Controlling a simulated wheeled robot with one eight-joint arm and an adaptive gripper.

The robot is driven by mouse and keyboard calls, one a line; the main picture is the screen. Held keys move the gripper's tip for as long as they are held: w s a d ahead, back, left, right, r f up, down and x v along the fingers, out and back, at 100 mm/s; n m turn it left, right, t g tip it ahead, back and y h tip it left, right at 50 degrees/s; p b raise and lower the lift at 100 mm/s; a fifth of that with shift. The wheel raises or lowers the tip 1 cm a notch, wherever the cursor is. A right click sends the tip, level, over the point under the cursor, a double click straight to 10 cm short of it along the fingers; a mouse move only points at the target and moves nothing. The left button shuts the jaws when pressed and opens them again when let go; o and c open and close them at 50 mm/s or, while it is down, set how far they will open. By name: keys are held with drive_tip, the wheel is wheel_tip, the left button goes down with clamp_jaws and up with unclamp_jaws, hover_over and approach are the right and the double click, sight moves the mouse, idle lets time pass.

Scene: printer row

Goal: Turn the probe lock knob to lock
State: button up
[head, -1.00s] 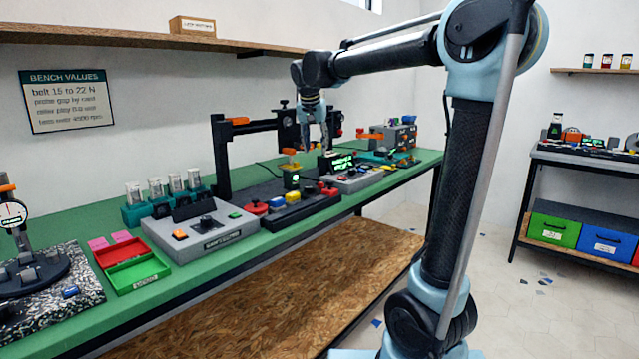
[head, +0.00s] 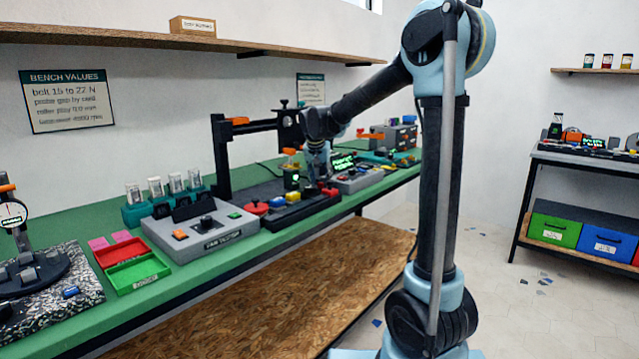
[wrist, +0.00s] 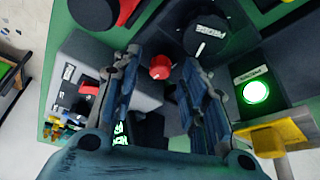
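A dark round knob (wrist: 206,40) with a white pointer line shows in the wrist view, just beyond my right finger. A small white label sits by it, too blurred to read for certain; this looks like the probe lock knob. My gripper (wrist: 163,64) is open, its two fingers apart with nothing held. A small red knob (wrist: 160,68) shows in the gap between the fingers, lower left of the dark knob. In the head view my gripper (head: 318,160) is low at the black gantry frame (head: 222,155), and the dark knob cannot be made out there.
A lit green button (wrist: 256,92) and a yellow-topped part (wrist: 270,136) lie right of the fingers in the wrist view. In the head view, a grey tester box (head: 200,228) and a green-and-red tray (head: 135,268) stand nearer on the green bench.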

drive_tip(key=shift+w+f, duration=0.15)
drive_tip(key=shift+f, duration=0.2)
drive_tip(key=shift+c, duration=0.6)
clamp_jaws()
drive_tip(key=shift+n, duration=0.3)
drive_tip(key=n, duration=0.1)
drive_tip(key=n+y, duration=0.1)
drive_tip(key=n, duration=0.1)
drive_tip(key=shift+d+y, duration=0.2)
drive_tip(key=shift+y, duration=0.1)
drive_tip(key=n, duration=0.2)
drive_tip(key=n+y, duration=0.1)
drive_tip(key=n, duration=0.1)
drive_tip(key=shift+w+d+n+g+y, duration=0.1)
drive_tip(key=shift+d+n+g+y, duration=0.1)
drive_tip(key=shift+n+g+y, duration=0.15)
drive_tip(key=n, duration=0.2)
drive_tip(key=n+g+y, duration=0.1)
drive_tip(key=n, duration=0.2)
drive_tip(key=shift+w+d+n, duration=0.15)
drive_tip(key=shift+d+n, duration=0.05)
drive_tip(key=shift+n, duration=0.05)
drive_tip(key=shift+w+n+g+y, duration=0.15)
drive_tip(key=shift+n+g, duration=0.3)
drive_tip(key=shift+n, duration=0.55)
drive_tip(key=shift+w+n+g+y, duration=0.15)
drive_tip(key=shift+n+g, duration=0.25)
drive_tip(key=shift+n, duration=0.6)
drive_tip(key=shift+s+r, duration=0.1)
